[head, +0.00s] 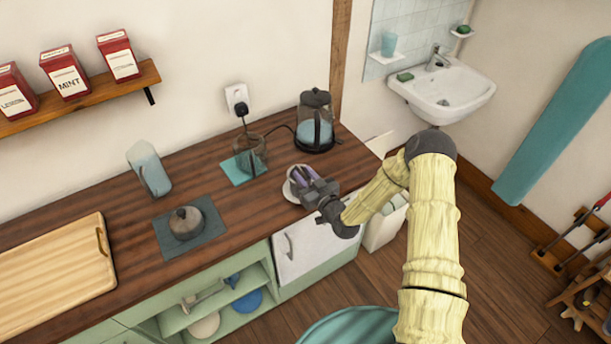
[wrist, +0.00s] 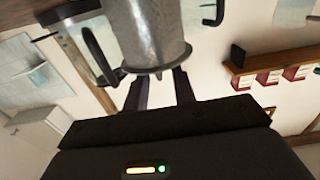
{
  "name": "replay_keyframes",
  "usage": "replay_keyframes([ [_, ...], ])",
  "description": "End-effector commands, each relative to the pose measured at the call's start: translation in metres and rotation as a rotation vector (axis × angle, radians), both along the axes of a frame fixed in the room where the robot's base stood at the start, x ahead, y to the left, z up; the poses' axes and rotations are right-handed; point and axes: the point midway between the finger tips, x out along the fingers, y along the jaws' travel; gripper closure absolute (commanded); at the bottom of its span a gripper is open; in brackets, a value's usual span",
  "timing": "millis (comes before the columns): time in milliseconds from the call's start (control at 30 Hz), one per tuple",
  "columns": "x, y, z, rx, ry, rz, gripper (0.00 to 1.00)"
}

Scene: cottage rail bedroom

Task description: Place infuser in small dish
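The infuser is a grey metal cylinder with a flared rim (wrist: 152,35) and fills the upper middle of the wrist view. My gripper (head: 301,175) has its dark purple fingers over the right end of the counter. In the wrist view the two fingers (wrist: 161,88) come up to the infuser, apart from each other and one toward each side of it. They appear shut on it, but the infuser hides their tips. A small white dish (head: 289,192) is on the counter directly under my fingers, partly covered by them. I cannot tell whether the infuser touches the dish.
A kettle (head: 315,125) stands behind my gripper. A glass jug (head: 251,157) on a teal mat is to its left.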

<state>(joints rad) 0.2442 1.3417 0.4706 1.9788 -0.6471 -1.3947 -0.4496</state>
Motion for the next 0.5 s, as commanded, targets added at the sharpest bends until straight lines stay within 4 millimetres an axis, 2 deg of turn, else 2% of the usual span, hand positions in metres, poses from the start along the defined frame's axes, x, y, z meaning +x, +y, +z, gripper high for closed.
replay_keyframes([
  [333, 0.0, 0.0, 0.004, 0.0, 0.0, 0.0, 0.74],
  [500, -0.017, -0.012, 0.0, 0.0, 0.002, 0.0, 0.74],
])
